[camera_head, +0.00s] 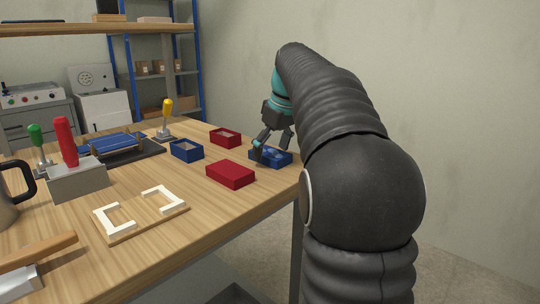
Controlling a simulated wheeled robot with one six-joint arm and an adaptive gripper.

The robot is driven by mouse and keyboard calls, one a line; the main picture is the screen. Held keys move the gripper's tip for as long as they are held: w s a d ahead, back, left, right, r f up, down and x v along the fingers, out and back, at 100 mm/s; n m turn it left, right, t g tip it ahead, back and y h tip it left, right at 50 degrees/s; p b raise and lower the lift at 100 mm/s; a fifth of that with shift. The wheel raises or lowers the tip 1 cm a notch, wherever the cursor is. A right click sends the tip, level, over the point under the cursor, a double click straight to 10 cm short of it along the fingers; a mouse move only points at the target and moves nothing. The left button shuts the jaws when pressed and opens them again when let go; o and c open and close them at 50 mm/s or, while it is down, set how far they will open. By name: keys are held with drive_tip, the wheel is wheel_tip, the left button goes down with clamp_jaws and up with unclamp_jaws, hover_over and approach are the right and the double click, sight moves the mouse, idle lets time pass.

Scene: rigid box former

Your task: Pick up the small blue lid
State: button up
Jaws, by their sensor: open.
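The small blue lid (277,157) lies on the wooden table near its right edge, partly hidden by my gripper. My gripper (272,151) is open, its dark fingers pointing down at the lid. One finger is at the lid's left side and the other appears above or behind its right part. Whether the fingers touch the lid cannot be told from this view.
A red lid or closed box (231,173) sits just left and in front. An open blue box (187,150) and an open red box (226,138) stand behind. A white-cornered wooden jig (141,215), toggle clamps and a blue fixture (112,146) occupy the left.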

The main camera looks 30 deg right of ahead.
drive_tip(key=shift+f, duration=0.2)
idle(0.3)
drive_tip(key=shift+c, duration=0.3)
drive_tip(key=c, duration=1)
